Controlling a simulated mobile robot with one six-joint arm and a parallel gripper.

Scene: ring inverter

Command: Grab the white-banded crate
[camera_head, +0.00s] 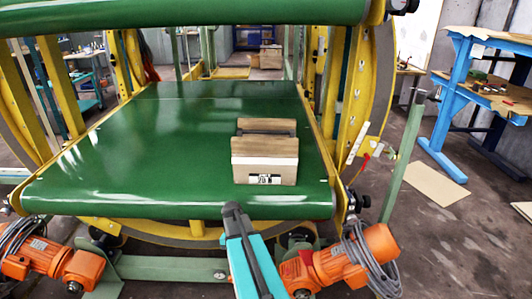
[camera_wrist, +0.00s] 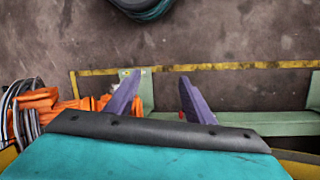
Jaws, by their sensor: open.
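The crate does not show in the wrist view.
A green roller (camera_head: 180,14) spans above the belt. Yellow ring frames (camera_head: 370,80) stand at both sides. Orange motors (camera_head: 355,258) sit low at the front left and right. A blue workbench (camera_head: 450,95) stands at right. The belt left of the crate is clear.

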